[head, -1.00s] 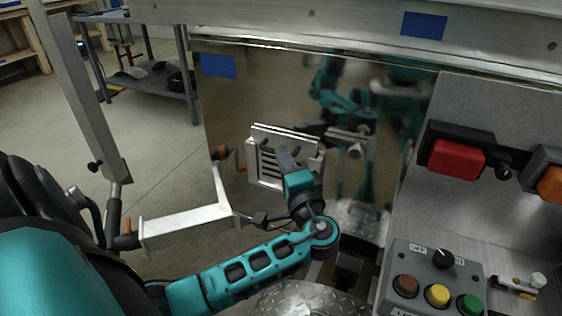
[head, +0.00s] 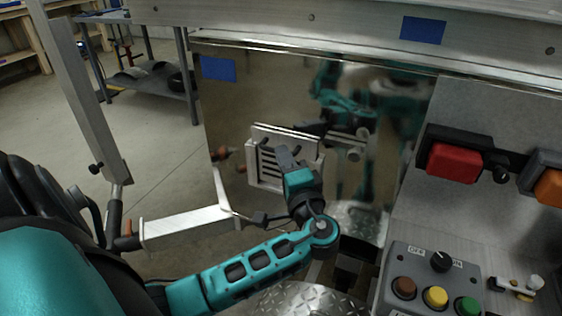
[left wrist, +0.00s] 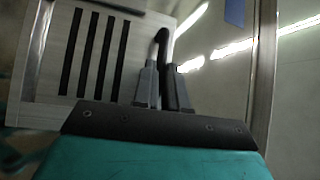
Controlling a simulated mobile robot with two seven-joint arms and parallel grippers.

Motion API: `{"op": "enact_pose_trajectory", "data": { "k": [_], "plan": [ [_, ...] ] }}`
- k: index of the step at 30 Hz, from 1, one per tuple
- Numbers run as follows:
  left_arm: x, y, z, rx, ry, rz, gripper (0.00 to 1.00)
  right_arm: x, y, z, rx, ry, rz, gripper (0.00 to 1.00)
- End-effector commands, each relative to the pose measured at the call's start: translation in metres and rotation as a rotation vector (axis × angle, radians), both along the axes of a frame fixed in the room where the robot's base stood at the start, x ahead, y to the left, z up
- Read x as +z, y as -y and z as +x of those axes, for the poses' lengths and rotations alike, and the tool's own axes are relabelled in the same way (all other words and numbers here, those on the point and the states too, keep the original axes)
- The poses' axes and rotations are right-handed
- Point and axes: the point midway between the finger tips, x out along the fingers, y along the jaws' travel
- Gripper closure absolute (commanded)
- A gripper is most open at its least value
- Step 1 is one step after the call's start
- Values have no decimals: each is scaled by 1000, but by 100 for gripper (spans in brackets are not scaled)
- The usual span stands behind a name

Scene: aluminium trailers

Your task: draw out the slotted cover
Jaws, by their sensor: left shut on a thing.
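The slotted cover (head: 268,165) is a pale metal plate with several dark parallel slots. It stands at the shiny metal panel in the middle of the head view. In the left wrist view the cover (left wrist: 88,60) fills the upper left, its slots clear. My left gripper (head: 286,158) is in front of the cover and hides part of it. In the left wrist view my left gripper (left wrist: 162,72) has its fingers close together on a dark curved handle (left wrist: 161,40) at the cover's edge. My right gripper is not directly in view.
The mirror-like panel (head: 225,110) reflects my arms. At right are a red-lensed lamp (head: 455,161) and a grey button box (head: 410,262). A shelf (head: 150,80) stands at the back left.

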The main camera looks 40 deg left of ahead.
Motion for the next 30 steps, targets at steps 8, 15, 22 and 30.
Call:
{"op": "enact_pose_trajectory", "data": {
  "k": [8, 15, 22, 30],
  "plan": [
    [25, 0, 0, 0, 2, 1, 100, 21, -1, 0, -2, 1, 4, 57],
    [41, 0, 0, 1, 3, 1, 100, 35, -1, 1, -5, 2, 6, 57],
    [58, 0, 0, 1, 3, 1, 100, 49, -1, 1, -5, 6, 6, 57],
    [76, 0, 0, 1, 3, 1, 100, 53, 7, -1, -16, 1, -10, 57]
  ]
}}
